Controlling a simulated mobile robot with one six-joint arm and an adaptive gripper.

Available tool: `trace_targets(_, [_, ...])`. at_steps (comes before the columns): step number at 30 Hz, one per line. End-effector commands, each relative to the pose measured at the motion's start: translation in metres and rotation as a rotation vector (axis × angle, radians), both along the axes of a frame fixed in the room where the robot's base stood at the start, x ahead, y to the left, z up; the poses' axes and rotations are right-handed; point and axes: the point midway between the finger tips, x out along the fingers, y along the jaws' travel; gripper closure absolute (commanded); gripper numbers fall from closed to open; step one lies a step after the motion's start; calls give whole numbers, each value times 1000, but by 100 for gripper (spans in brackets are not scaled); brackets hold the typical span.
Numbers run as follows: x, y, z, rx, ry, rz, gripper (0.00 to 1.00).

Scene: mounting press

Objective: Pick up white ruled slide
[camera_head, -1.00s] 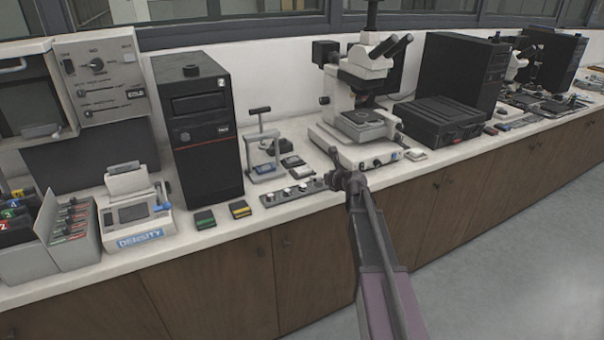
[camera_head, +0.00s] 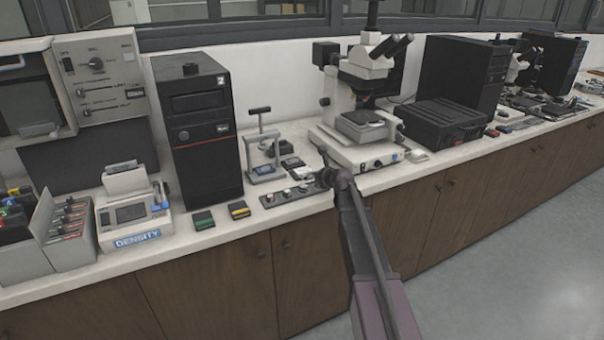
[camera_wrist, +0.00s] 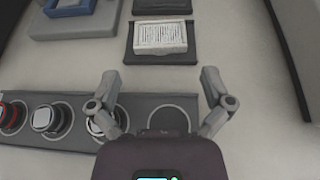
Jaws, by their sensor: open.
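The white ruled slide (camera_wrist: 160,37) is a small white block with dark printed lines. It lies on a dark pad (camera_wrist: 136,52) in the upper middle of the wrist view. In the head view it shows small and pale (camera_head: 303,173), just left of my gripper (camera_head: 328,175). In the wrist view my gripper (camera_wrist: 160,78) is open, with its fingers spread wide and nothing between them. The fingertips are below the slide in the picture, to either side of its line, and do not appear to touch it.
A dark strip with round places (camera_wrist: 161,105) lies under my gripper, several holding small round pieces. A press stand with a blue part (camera_head: 264,168) is to the left. The microscope (camera_head: 345,152) stands close on the right. A second dark pad (camera_wrist: 163,5) lies beyond the slide.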

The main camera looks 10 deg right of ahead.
Motion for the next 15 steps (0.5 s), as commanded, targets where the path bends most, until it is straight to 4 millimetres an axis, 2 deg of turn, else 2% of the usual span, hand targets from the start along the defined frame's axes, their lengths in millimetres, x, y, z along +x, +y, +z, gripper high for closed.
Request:
trace_targets(9, [32,11,-14,-1,0,0,0])
trace_targets(15, [42,16,-18,0,-1,-1,0])
